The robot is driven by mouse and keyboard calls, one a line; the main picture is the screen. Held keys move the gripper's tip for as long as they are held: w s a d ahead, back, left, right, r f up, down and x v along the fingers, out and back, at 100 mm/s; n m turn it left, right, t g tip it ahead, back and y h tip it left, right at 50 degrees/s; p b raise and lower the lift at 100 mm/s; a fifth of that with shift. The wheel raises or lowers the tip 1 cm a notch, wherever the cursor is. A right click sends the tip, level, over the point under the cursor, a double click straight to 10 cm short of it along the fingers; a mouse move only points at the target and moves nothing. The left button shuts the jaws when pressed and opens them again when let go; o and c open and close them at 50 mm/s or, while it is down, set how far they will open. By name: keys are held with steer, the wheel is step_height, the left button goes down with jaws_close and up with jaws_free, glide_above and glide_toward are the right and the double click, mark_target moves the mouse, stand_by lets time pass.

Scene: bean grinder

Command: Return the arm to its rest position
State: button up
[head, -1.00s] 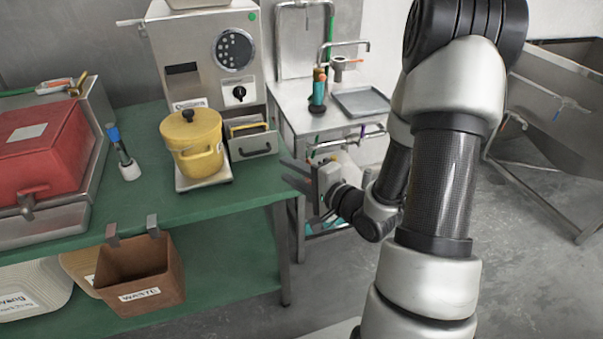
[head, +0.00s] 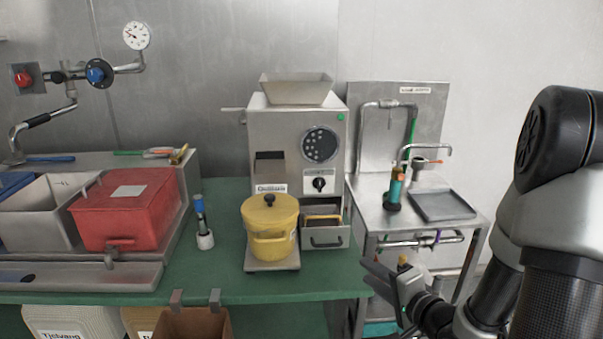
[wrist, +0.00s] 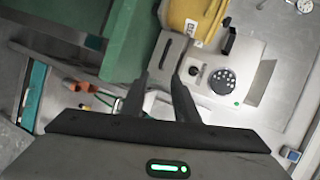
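My gripper (head: 378,282) hangs at the front right corner of the green table in the head view, its fingers pointing left. In the wrist view its two dark fingers (wrist: 160,75) stand apart with nothing between them. My arm reaches in from the right edge of the head view. The gripper is clear of the yellow lidded pot (head: 270,228) and the steel bean grinder (head: 300,150). The wrist view also shows the grinder (wrist: 235,75) and part of the pot (wrist: 190,18).
A grinder drawer (head: 325,238) sits beside the pot. A red box (head: 128,208) stands at the left. A brown waste bin (head: 190,324) hangs at the table's front. A steel side table (head: 372,212) with a tray (head: 442,205) stands behind my gripper.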

step_height(320, 180, up, 16)
steer(key=s+n+g+h+p, duration=0.1)
steer(key=n+g+h, duration=0.1)
steer(key=n+h, duration=0.5)
steer(key=s+a+n+g+y+b, duration=0.1)
steer(key=s+a+n+g, duration=0.2)
steer(key=s, duration=0.7)
steer(key=s+a+n+g+y+b, duration=0.1)
steer(key=s+a+n+g, duration=0.15)
steer(key=s, duration=0.75)
step_height(320, 180, up, 19)
steer(key=p, duration=2)
steer(key=shift+s+a+g, duration=0.3)
steer(key=shift+s+g, duration=0.1)
steer(key=shift+g, duration=0.05)
